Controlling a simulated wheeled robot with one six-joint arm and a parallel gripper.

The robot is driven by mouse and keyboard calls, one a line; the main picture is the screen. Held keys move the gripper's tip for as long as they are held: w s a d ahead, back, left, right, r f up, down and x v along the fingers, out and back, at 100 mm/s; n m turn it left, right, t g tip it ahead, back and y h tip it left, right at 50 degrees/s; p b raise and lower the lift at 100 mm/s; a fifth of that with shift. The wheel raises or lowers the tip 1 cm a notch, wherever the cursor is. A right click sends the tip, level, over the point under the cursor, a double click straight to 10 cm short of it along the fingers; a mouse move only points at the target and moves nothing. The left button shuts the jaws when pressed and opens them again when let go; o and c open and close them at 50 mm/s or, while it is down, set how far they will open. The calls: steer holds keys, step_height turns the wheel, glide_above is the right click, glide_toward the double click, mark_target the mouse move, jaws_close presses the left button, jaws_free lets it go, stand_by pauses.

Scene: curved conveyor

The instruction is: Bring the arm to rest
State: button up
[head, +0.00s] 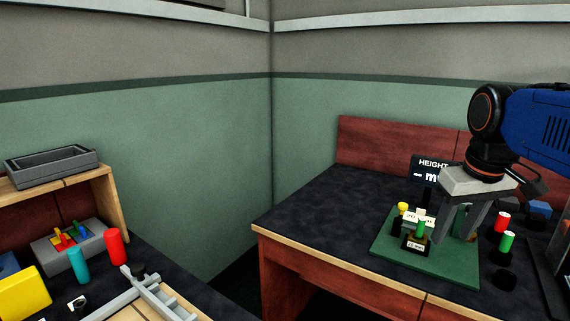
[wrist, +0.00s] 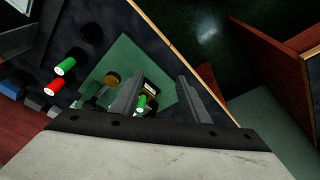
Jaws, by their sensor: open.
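My gripper (head: 458,226) is over the right-hand table in the head view, with its fingers pointing down at a green board (head: 455,265). Its two fingers stand apart, and I see nothing held between them. In the wrist view the gripper (wrist: 157,90) also shows its fingers spread above the green board (wrist: 172,68). A small green piece (head: 421,230) stands on the board just left of the fingers in the head view. I cannot tell whether the fingers touch anything on the board.
A black height display (head: 430,168) stands behind the board. Red (head: 502,221) and green (head: 506,241) cylinders stand right of it. The table's left part (head: 320,215) is clear. At left, another table holds red (head: 116,246) and teal (head: 79,265) cylinders and a yellow block (head: 24,292).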

steer(key=s+a+f+t, duration=0.1)
steer(key=s+a+f, duration=0.1)
steer(key=s+f, duration=0.3)
steer(key=s+a+f+m+t, duration=0.1)
steer(key=s+a+f, duration=0.2)
steer(key=f, duration=0.8)
steer(key=shift+s, duration=1.25)
